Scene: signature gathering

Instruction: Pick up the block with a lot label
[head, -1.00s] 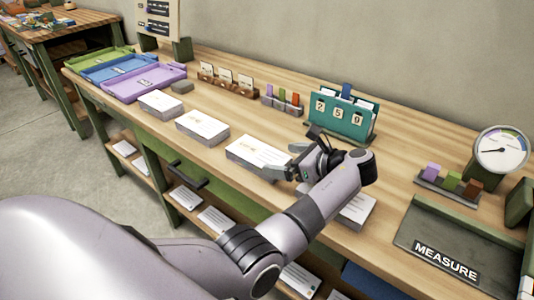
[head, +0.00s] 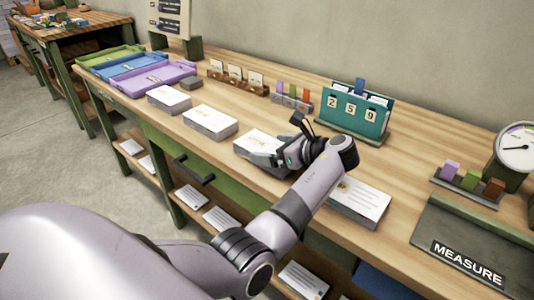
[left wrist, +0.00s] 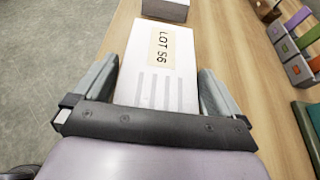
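A white block (head: 256,141) with a printed label lies on the workbench. In the left wrist view this block (left wrist: 157,85) shows a tan label reading "LOT 56" and several grey bars. My left gripper (head: 268,160) is over the block in the head view. In the left wrist view my left gripper (left wrist: 158,72) is open, with one finger on each side of the block; contact cannot be told. Similar labelled blocks stand in the row: one at the left (head: 168,99), one in the middle (head: 210,121) and one at the right (head: 360,201). My right gripper is not in view.
Purple (head: 155,84), blue (head: 122,68) and green (head: 105,55) trays stand at the bench's left end. A teal number stand (head: 355,110) is behind the gripper. A dark MEASURE tray (head: 450,235) and a dial gauge (head: 517,148) are at the right.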

